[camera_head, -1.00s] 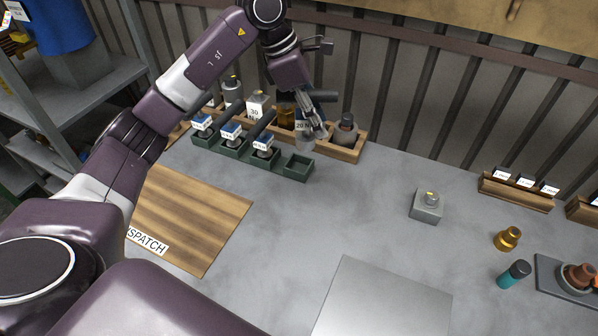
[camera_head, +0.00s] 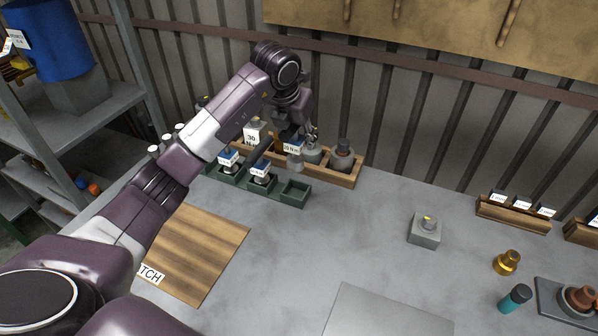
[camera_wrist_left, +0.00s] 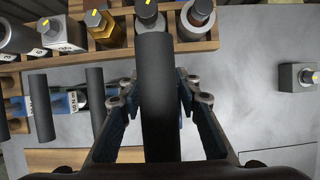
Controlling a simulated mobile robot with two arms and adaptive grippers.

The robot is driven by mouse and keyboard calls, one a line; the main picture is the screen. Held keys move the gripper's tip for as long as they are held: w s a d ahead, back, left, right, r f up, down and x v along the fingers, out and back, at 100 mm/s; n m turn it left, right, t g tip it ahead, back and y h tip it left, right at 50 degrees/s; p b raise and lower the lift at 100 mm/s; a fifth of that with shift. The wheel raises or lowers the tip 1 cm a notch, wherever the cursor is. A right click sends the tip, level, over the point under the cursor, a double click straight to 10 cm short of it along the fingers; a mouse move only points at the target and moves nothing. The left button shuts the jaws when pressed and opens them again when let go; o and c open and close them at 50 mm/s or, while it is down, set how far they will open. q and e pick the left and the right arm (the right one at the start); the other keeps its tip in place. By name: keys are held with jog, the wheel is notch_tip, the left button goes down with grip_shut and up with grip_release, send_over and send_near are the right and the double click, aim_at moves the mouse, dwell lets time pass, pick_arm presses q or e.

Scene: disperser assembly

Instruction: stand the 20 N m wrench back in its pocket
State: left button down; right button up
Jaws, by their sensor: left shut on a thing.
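My left gripper (camera_head: 300,150) is shut on the 20 N m wrench, whose label (camera_head: 291,148) shows in the head view. In the left wrist view the wrench's black handle (camera_wrist_left: 157,95) runs between the two fingers (camera_wrist_left: 157,100). The green pocket block (camera_head: 279,191) stands below and in front of the gripper. Its right-end pocket (camera_head: 296,193) looks empty, and the held wrench is above and behind it. Other wrenches with blue labelled heads (camera_head: 261,171) stand in the block's pockets to the left. My right gripper is not in view.
A wooden board (camera_head: 205,245) lies in front at left. A grey block (camera_head: 425,230) stands to the right, with clear table between.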

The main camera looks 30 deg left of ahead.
pick_arm(q)
notch_tip(320, 180, down, 12)
jog(key=shift+r+p, duration=0.15)
jog(key=shift+p, duration=1.05)
jog(key=c, duration=1.9)
grip_release()
jog(key=shift+f, duration=0.2)
jog(key=o, duration=0.5)
jog(key=shift+c, duration=0.2)
jog(key=shift+r, duration=0.1)
